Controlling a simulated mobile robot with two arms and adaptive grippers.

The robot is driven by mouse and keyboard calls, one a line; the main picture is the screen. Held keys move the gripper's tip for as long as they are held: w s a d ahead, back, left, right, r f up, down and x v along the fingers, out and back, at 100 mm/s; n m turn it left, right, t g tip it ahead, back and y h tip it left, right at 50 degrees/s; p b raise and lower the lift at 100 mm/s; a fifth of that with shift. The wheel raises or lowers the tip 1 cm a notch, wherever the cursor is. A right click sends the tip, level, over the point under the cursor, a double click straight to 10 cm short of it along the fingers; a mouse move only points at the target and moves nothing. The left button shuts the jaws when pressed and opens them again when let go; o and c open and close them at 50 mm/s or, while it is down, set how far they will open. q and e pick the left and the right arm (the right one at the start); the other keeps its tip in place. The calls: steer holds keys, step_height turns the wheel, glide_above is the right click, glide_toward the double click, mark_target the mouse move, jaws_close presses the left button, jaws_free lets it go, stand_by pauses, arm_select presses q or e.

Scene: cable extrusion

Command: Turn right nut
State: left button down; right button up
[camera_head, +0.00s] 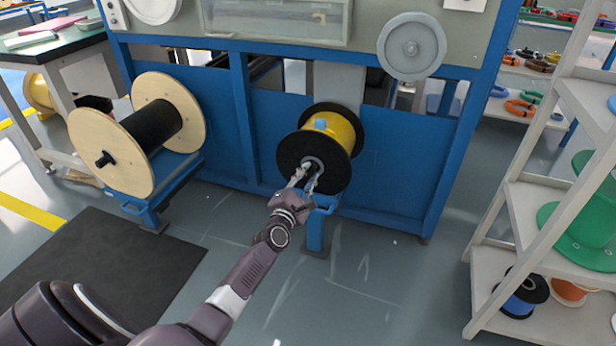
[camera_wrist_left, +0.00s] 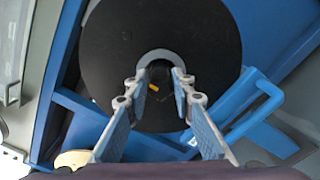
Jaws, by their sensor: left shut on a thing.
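The right nut (camera_head: 311,161) is a grey ring at the centre of the near black flange of the right spool (camera_head: 291,152), which holds yellow cable. In the left wrist view the nut (camera_wrist_left: 160,53) shows as a grey arc against the black flange (camera_wrist_left: 200,25). My left gripper (camera_head: 310,172) reaches up to the flange, its two fingers at the nut's sides and shut on it. In the left wrist view the gripper (camera_wrist_left: 160,78) has a finger on either side of the dark middle, where a small yellow mark shows. My right gripper is out of view.
The right spool sits at a blue machine frame (camera_head: 400,180) with a blue stand (camera_head: 316,232) below it. A wooden spool (camera_head: 105,150) with black cable stands left. A white shelf (camera_head: 540,215) with cable reels stands right. The floor between is clear.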

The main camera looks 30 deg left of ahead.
arm_select(q)
steer(key=shift+f, duration=0.1)
steer(key=c, duration=1.7)
jaws_free()
steer(key=shift+o, duration=0.2)
steer(key=v, duration=1.2)
